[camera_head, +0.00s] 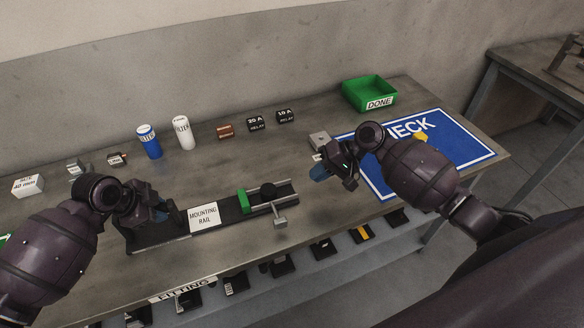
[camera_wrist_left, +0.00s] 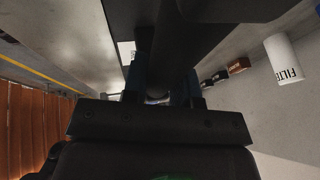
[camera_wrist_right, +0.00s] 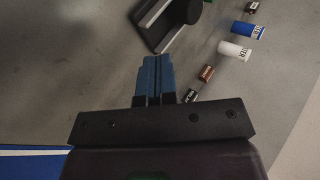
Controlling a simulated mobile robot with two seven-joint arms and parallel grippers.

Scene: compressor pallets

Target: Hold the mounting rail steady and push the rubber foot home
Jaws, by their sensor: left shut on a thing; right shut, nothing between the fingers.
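The mounting rail (camera_head: 228,212) is a long dark piece with a white name label, lying on the grey bench in front of me. A dark round piece that looks like the rubber foot (camera_head: 269,190) sits at its right part, beside a green block (camera_head: 243,201); I cannot tell how deep it sits. My left gripper (camera_head: 166,214) is shut on the rail's left part; in the left wrist view the dark rail (camera_wrist_left: 180,40) runs between the blue fingers. My right gripper (camera_head: 320,173) is shut and empty, above the bench to the right of the rail. The right wrist view shows the rail's end (camera_wrist_right: 152,22) beyond its fingertips (camera_wrist_right: 157,62), apart from them.
A metal T-shaped handle (camera_head: 279,218) sticks out at the rail's front. Blue and white filters (camera_head: 183,132), a brown part (camera_head: 225,131) and relays (camera_head: 255,124) stand behind. A green DONE bin (camera_head: 370,94) and blue CHECK mat (camera_head: 440,140) lie right.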

